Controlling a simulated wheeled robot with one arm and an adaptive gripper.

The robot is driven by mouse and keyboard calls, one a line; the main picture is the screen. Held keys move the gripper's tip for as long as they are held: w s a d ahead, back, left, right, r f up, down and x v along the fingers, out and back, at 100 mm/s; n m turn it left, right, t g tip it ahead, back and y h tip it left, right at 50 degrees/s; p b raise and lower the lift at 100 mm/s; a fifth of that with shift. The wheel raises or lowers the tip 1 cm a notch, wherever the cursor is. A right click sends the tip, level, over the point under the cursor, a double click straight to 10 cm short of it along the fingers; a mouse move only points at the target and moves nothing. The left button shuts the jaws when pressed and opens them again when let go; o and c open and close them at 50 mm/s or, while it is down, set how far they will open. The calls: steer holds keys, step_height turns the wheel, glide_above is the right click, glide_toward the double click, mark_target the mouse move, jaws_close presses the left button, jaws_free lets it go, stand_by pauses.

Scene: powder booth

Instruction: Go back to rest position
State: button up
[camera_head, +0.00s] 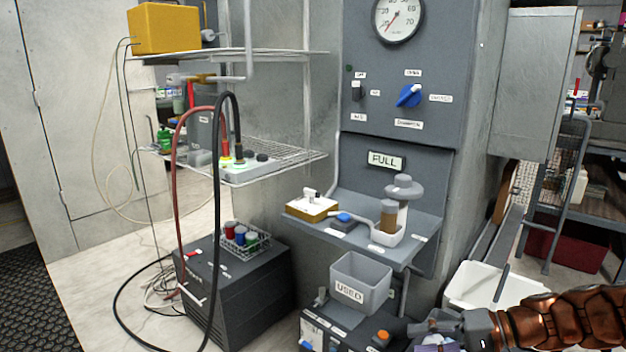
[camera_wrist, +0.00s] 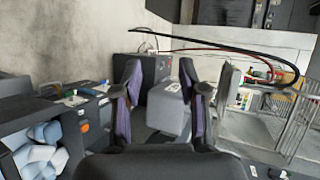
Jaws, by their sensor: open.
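My gripper (camera_head: 425,328) is at the lower right of the head view, at the end of my copper-coloured arm, low beside the dark unit under the shelf. In the wrist view my gripper (camera_wrist: 162,82) has its two purple-sided fingers spread apart with nothing held between them. Beyond the fingers stands the grey bin (camera_wrist: 172,112). In the head view the grey bin labelled USED (camera_head: 361,283) stands just up and left of my gripper. Part of the gripper's body is hidden by the lower edge of the head view.
A grey shelf (camera_head: 415,252) holds a yellow-brown box with a white top (camera_head: 312,207) and a jar (camera_head: 388,215). A wire rack (camera_head: 285,160) and black box (camera_head: 235,285) with cables stand left. A white bin (camera_head: 490,285) is close to my arm.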

steer(key=s+a+r+n+g+h+p, duration=0.3)
steer(key=s+a+r+g+h+p, duration=0.2)
steer(key=s+a+r+p, duration=0.65)
steer(key=s+d+r+h+p, duration=0.4)
steer(key=s+r+p, duration=0.1)
steer(key=s, duration=0.2)
steer(key=s+d+r+h+p, duration=0.4)
steer(key=s+r+p, duration=0.1)
steer(key=s, duration=0.2)
steer(key=shift+s+d+n+p, duration=0.15)
steer(key=shift+n+p, duration=0.15)
steer(key=shift+p, duration=0.05)
